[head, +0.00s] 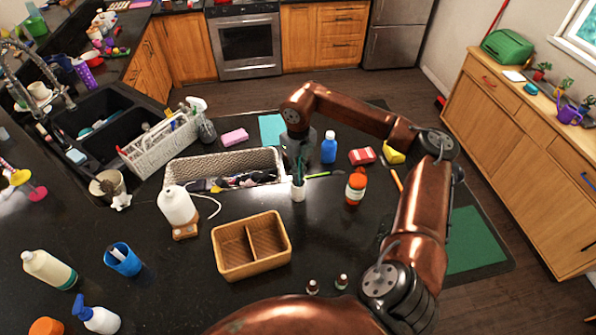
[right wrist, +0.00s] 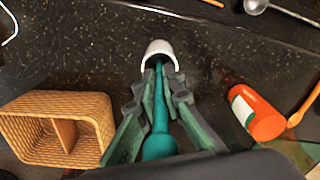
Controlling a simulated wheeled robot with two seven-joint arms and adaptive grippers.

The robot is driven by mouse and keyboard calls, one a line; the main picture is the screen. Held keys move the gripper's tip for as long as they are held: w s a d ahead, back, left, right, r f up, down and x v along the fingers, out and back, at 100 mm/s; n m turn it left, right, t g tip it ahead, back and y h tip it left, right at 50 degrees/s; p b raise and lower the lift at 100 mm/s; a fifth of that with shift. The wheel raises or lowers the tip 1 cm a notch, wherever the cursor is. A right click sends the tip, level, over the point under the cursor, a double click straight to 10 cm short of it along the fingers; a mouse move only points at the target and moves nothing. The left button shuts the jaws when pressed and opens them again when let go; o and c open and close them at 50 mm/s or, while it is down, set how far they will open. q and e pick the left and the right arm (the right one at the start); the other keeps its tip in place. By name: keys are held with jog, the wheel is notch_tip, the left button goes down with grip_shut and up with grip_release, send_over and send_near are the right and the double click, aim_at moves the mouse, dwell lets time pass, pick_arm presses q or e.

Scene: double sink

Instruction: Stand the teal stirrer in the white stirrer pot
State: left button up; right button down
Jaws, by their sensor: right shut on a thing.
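My right gripper (head: 298,155) points down over the white stirrer pot (head: 298,189), which stands upright on the dark counter. In the right wrist view the gripper (right wrist: 163,95) is shut on the teal stirrer (right wrist: 158,145). The stirrer's thick end is nearest the camera and its thin shaft runs between the fingers to the mouth of the white pot (right wrist: 158,50). The far tip overlaps the pot's opening; how deep it reaches is hidden. My left gripper is not in view.
An orange-capped bottle (head: 355,187) stands close right of the pot. A divided wicker basket (head: 251,247) is in front, and a long woven tray (head: 178,172) of utensils lies behind left. A blue bottle (head: 329,148) stands behind right.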

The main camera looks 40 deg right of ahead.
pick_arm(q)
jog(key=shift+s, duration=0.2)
pick_arm(e)
jog(key=c, duration=2)
grip_release()
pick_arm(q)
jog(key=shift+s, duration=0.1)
pick_arm(e)
notch_tip(320, 180, up, 12)
jog(key=shift+r, duration=0.1)
